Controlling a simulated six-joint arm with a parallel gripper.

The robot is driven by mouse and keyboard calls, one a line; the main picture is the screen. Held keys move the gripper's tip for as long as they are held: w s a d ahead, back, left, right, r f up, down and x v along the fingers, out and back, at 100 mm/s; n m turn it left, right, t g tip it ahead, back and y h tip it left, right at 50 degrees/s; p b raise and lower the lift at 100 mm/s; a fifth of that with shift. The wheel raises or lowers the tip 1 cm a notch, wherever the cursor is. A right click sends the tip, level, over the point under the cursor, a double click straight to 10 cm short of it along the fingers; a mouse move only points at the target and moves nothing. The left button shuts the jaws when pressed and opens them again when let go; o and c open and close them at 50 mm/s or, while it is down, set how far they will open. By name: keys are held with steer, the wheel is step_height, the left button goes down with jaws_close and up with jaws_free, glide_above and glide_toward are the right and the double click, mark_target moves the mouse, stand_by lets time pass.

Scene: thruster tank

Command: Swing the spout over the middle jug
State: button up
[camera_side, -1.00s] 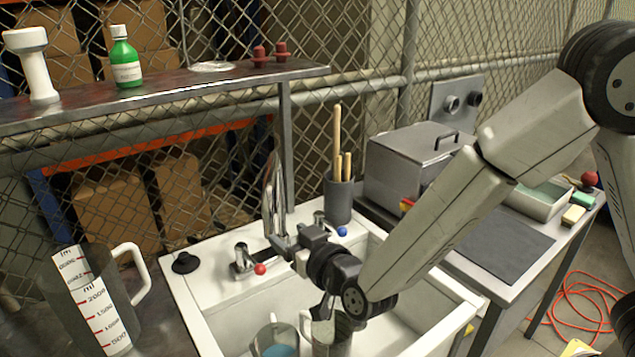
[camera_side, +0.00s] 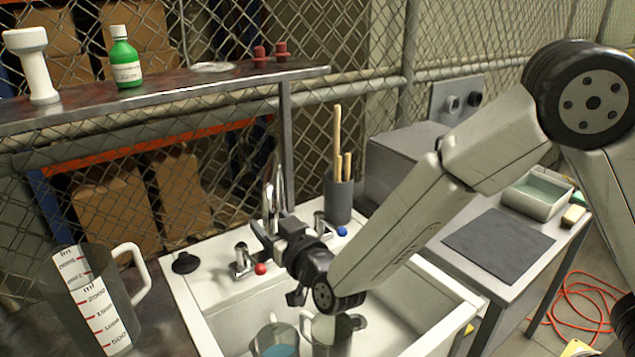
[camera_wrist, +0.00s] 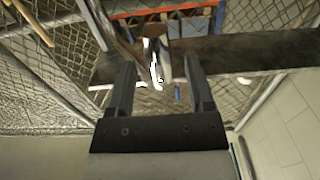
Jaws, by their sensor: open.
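The chrome spout (camera_side: 272,190) rises at the back of the white sink. In the side view, my gripper (camera_side: 264,232) is at the spout's lower part, and overlap hides whether they touch. In the wrist view, my gripper (camera_wrist: 160,64) is open, with the shiny spout (camera_wrist: 154,62) showing between its fingers. A clear jug with blue liquid (camera_side: 276,349) stands in the sink. Another jug with a white handle (camera_side: 333,338) stands to its right, partly behind my wrist. No third jug is clear in the sink, so I cannot tell which is the middle one.
Red (camera_side: 260,268) and blue (camera_side: 342,231) tap knobs flank the spout base. A dark pot of wooden sticks (camera_side: 339,198) stands behind. A large measuring jug (camera_side: 95,305) is at left. A shelf (camera_side: 180,92) crosses above. The basin's right side is open.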

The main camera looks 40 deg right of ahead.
steer(key=shift+w, duration=1.8)
jaws_close()
